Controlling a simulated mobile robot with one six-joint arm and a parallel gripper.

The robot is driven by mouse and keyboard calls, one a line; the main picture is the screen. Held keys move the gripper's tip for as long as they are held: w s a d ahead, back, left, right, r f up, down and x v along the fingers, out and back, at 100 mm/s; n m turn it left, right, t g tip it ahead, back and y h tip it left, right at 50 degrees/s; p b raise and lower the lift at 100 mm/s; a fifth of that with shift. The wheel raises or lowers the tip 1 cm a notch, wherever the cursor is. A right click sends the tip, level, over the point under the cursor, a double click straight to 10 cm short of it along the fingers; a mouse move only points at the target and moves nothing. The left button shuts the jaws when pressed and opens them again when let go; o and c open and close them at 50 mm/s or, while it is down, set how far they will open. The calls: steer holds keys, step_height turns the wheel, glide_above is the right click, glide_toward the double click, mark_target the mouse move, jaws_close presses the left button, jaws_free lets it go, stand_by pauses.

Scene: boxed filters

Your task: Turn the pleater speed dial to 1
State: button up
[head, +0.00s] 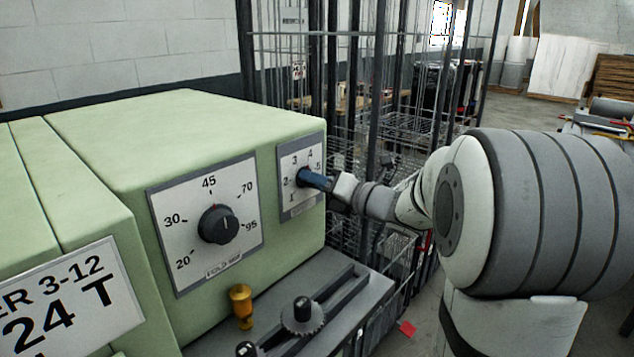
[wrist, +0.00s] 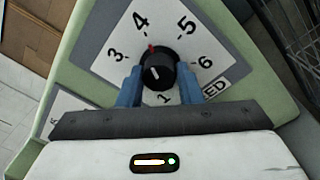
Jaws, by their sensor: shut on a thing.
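The speed dial is a black round knob (wrist: 160,72) on a white plate (wrist: 105,68) with a grey border, marked with numbers including 3, 4, 5, 6 and 1. Its red pointer mark lies towards the 4. In the head view the plate (head: 311,146) is on the right end of the green machine's front, and its knob is mostly hidden by my fingers. My gripper (wrist: 159,78) has its blue fingers on either side of the knob and is shut on it. It also shows in the head view (head: 315,180). The fingers hide the 2 and part of the plate's label.
A yellow knob (head: 241,306) and a slotted grey ledge (head: 335,312) lie below. Wire cages (head: 350,70) stand close behind the machine.

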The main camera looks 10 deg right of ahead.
steer(key=shift+f, duration=0.1)
steer(key=n+h+b, duration=0.1)
steer(key=n+b, duration=1.4)
steer(key=b, duration=0.2)
steer(key=n+t+h+b, duration=0.1)
steer(key=n+b, duration=1.4)
steer(key=b, duration=0.2)
steer(key=shift+n+b, duration=0.3)
steer(key=shift+b, duration=0.1)
steer(key=shift+r, duration=0.25)
steer(key=o, duration=1)
